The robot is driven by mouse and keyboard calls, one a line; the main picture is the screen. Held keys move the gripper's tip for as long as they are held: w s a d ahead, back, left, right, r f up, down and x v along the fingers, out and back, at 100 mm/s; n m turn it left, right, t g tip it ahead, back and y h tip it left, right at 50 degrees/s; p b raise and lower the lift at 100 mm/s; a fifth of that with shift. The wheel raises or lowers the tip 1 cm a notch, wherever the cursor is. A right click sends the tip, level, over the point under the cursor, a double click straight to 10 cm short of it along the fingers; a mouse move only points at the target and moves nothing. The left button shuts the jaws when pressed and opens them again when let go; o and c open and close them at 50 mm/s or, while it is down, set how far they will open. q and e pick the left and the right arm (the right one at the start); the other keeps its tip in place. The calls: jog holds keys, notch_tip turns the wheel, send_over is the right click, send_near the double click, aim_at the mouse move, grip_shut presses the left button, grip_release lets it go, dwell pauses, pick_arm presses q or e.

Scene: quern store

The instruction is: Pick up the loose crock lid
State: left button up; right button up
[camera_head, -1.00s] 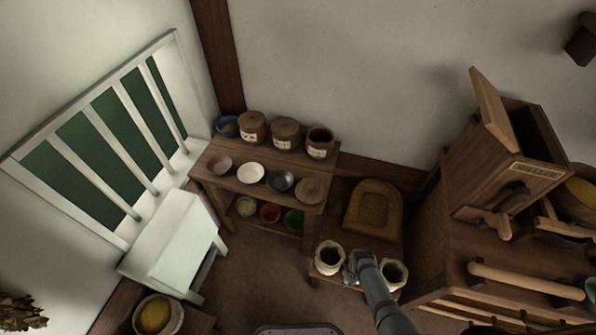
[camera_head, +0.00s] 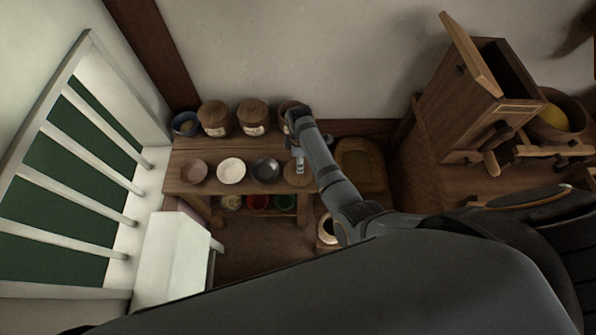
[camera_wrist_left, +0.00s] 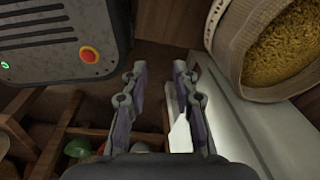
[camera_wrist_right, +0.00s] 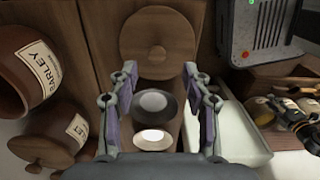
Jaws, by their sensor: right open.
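The loose crock lid (camera_head: 293,173) is a round brown wooden disc with a knob. It lies flat on the low wooden table (camera_head: 180,160), in front of the open brown crock (camera_head: 284,108), which my arm partly hides. In the right wrist view the lid (camera_wrist_right: 158,30) is just beyond my fingertips, and the open crock (camera_wrist_right: 22,70) reads BARLEY. My right gripper (camera_wrist_right: 160,72) is open and empty, above the table near the lid. My left gripper (camera_wrist_left: 160,68) is open and empty, away from the table top, and is out of the head view.
A sack of grain (camera_wrist_left: 285,45) is near my left gripper.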

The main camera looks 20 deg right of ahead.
jog(key=shift+f, duration=0.3)
jog(key=f, duration=0.4)
jog(key=shift+w+b, duration=0.2)
jog(key=shift+b, duration=0.2)
jog(key=shift+f, duration=0.35)
pick_arm(q)
jog(key=shift+w+a+f, duration=0.15)
jog(key=shift+w, duration=0.25)
jog(key=shift+w+a+f, duration=0.1)
jog(key=shift+w, duration=0.3)
pick_arm(e)
jog(key=shift+c, duration=0.4)
pick_arm(q)
jog(key=shift+s, duration=0.15)
pick_arm(e)
grip_shut()
